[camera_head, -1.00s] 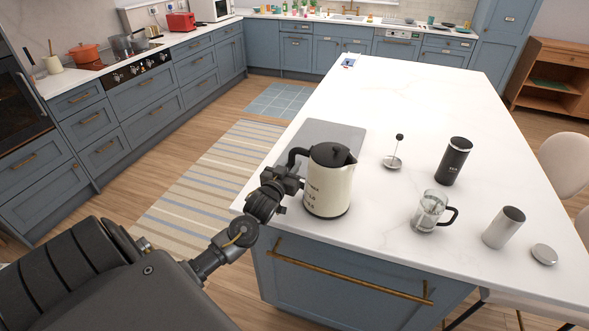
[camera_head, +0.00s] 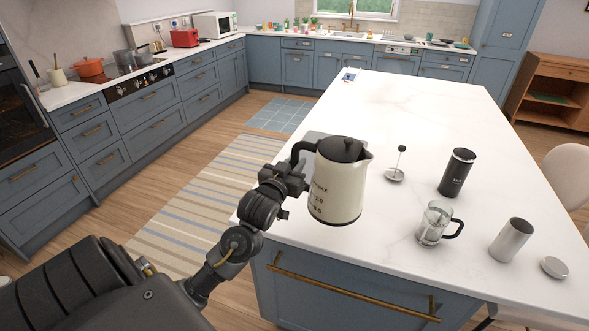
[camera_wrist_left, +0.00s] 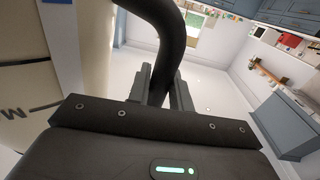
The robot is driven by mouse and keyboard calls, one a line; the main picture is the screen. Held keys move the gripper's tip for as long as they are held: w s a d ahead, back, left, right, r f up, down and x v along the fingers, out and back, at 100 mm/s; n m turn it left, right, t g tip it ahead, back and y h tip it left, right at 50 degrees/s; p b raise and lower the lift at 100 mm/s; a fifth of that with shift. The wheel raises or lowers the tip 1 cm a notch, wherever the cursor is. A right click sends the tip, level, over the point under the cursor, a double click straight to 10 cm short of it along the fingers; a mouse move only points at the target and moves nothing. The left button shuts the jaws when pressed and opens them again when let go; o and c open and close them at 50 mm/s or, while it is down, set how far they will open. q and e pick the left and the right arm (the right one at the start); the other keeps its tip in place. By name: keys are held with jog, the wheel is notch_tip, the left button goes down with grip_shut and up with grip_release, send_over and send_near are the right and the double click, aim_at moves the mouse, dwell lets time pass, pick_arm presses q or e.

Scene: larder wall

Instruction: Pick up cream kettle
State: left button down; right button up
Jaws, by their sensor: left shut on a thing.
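The cream kettle (camera_head: 338,188) has a black lid, a black handle and dark markings on its side. It stands upright in the head view, at the near left corner of the white island, and looks raised off the top. My left gripper (camera_head: 292,178) is shut on the kettle's black handle. In the left wrist view the handle (camera_wrist_left: 168,40) passes between the two fingers (camera_wrist_left: 160,88), with the cream body (camera_wrist_left: 85,60) at the left. My right gripper is not in view.
On the island (camera_head: 400,110) stand a French press plunger (camera_head: 397,168), a black tumbler (camera_head: 457,173), a glass jug (camera_head: 434,222), a steel cup (camera_head: 511,240) and a round lid (camera_head: 554,267). A grey mat (camera_head: 312,137) lies partly behind the kettle. The island's far part is mostly clear.

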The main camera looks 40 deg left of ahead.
aim_at(327, 177)
pick_arm(q)
jog(key=s+d+r, duration=0.4)
jog(key=s+d, duration=0.1)
jog(key=d, duration=0.1)
jog(key=shift+s, duration=0.35)
jog(key=shift+s+d, duration=0.1)
jog(key=shift+d, duration=0.2)
